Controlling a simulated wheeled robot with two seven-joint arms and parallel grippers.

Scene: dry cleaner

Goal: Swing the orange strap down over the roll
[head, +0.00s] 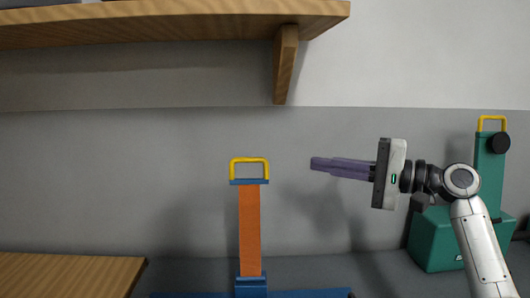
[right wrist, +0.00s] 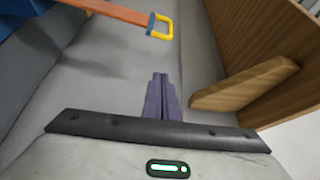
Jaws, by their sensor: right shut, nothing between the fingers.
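The orange strap (head: 250,228) stands upright in the head view, rising from a blue mount (head: 250,286) at the bottom edge. A yellow loop handle (head: 249,160) is at its top. In the right wrist view, the strap (right wrist: 112,12) and its yellow handle (right wrist: 161,26) show at the top, beyond the fingertips. My right gripper (head: 312,164) has purple fingers pointing left toward the handle. It is shut and empty, apart from the handle by a short gap to its right. I cannot make out the roll. My left gripper is not in view.
A wooden shelf (head: 170,27) with a bracket (head: 285,65) hangs above. A wooden surface (head: 68,275) is at the lower left. A green device (head: 440,243) with a green upright and yellow handle (head: 491,122) stands at the right, behind my right arm.

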